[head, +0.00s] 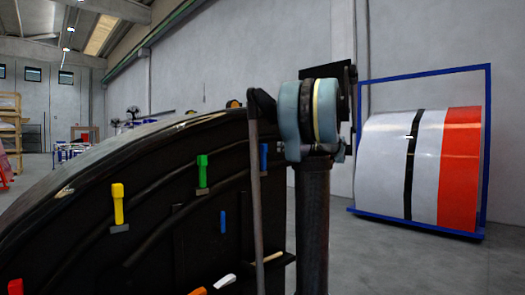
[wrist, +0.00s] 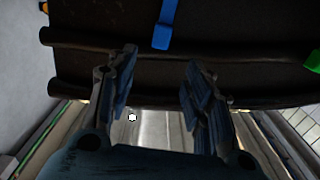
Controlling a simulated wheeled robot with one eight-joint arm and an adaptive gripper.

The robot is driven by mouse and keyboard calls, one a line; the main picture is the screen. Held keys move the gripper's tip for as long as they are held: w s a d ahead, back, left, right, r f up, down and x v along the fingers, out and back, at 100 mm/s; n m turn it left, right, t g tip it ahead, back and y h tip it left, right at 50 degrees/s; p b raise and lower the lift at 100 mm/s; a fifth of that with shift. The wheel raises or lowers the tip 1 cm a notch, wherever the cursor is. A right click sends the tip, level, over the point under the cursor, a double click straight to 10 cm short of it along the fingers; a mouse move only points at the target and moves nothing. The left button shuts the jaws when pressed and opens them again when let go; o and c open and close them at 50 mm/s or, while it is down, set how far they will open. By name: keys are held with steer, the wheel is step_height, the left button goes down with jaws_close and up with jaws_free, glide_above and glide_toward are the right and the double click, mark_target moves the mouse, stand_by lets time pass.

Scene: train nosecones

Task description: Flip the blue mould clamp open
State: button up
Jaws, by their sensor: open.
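The blue mould clamp (head: 264,157) shows as a short upright blue handle on the dark mould (head: 160,235), near its curved top edge and just right of a thin arm link. A blue clamp, apparently the same one, shows at the top middle of the wrist view (wrist: 165,25). My gripper (wrist: 161,66) is open and empty. Its fingertips are spread over a dark rail of the mould, below the blue clamp in that picture and apart from it. In the head view I cannot make out the fingers.
A green clamp (head: 202,172) and a yellow clamp (head: 118,203) stand left along the mould; green also shows at the wrist view's right edge (wrist: 313,61). A lower blue handle (head: 223,221) is separate. A striped nosecone panel (head: 430,165) stands in a blue frame at right.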

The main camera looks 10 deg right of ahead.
mark_target(266, 147)
steer(key=x, duration=1.5)
steer(key=shift+w+a+f, duration=0.1)
steer(key=shift+w+a, duration=0.1)
